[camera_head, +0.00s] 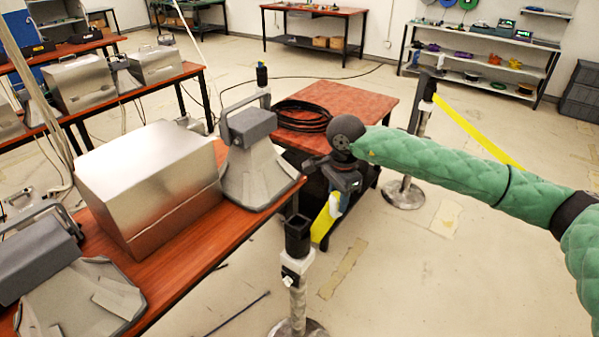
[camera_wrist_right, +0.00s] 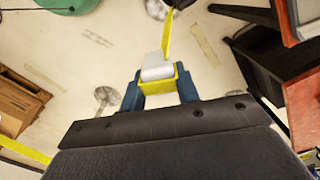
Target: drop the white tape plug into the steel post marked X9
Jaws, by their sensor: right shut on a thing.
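My right gripper (camera_head: 345,180) is shut on the white tape plug (camera_head: 343,203). Yellow tape hangs from the plug, down toward the near post. In the right wrist view the white plug (camera_wrist_right: 157,68) sits in a yellow collar between the two blue fingers (camera_wrist_right: 158,92), with the yellow tape running up from it. A steel post (camera_head: 297,298) with a black square socket on top stands in front, lower and left of the gripper. The plug is apart from this socket. No X9 mark is readable. My left gripper is not in view.
A second post (camera_head: 423,118) with yellow tape stands at right; another black-topped post (camera_head: 262,77) stands behind a grey horn speaker (camera_head: 253,160). A wooden bench (camera_head: 190,262) with a metal box (camera_head: 150,185) lies left. A red table (camera_head: 365,103) with coiled cable (camera_head: 301,115) is behind the gripper.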

